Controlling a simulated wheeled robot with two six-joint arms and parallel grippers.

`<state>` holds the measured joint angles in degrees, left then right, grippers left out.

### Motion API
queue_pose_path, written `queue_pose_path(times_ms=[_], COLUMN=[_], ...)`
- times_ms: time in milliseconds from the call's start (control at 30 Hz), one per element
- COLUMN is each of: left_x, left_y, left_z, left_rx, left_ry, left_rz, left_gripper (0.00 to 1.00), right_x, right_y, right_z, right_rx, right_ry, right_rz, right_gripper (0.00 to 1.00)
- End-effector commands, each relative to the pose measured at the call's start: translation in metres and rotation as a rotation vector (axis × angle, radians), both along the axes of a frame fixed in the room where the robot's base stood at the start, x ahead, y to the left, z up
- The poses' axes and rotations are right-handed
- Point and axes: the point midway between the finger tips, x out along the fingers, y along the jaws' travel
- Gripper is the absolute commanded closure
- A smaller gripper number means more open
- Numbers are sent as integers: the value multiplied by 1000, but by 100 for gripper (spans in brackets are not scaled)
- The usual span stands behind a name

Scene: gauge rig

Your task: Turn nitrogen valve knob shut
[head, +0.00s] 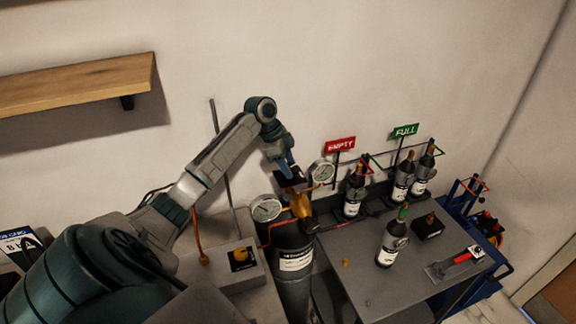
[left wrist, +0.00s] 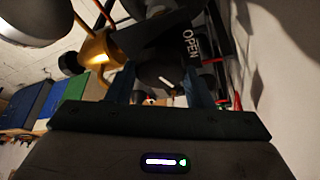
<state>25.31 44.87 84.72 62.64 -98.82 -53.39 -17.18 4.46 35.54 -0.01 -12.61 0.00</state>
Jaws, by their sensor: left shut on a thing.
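The tall dark gas cylinder (head: 293,265) with a white label stands at the left end of the grey table. A brass valve body (head: 300,204) sits on its top, between two round gauges (head: 266,208) (head: 322,173). My left gripper (head: 289,180) reaches down to the valve from above. In the left wrist view the black valve knob (left wrist: 160,72), with a white pointer mark, lies between my fingers, which are shut on it. A dark plate with the word OPEN (left wrist: 190,42) shows beside it. My right gripper is not in view.
Several small bottles stand on the table (head: 360,285), some under red EMPTY (head: 340,146) and green FULL (head: 405,131) signs. A box with a yellow knob (head: 241,257) is left of the cylinder. A blue cart (head: 478,215) stands at right. A wooden shelf (head: 75,85) is upper left.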

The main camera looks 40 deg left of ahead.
Motion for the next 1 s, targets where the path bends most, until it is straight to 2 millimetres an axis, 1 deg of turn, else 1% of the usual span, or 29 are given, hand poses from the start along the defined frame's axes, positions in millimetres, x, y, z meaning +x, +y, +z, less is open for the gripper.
queue_pose_path(times_ms=[200,400,633,1000], left_x=[3,3,3,3], left_y=[1,1,1,1], left_z=[2,2,2,2], left_rx=[1,2,3,3], left_ry=[-5,-6,-4,-5], left_rz=[-157,-257,-315,-328], left_gripper=[76,76,76,76], right_x=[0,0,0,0], right_y=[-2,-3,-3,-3], right_z=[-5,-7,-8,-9], right_rx=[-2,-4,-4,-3], right_ry=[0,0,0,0], right_rz=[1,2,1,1], right_gripper=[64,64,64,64])
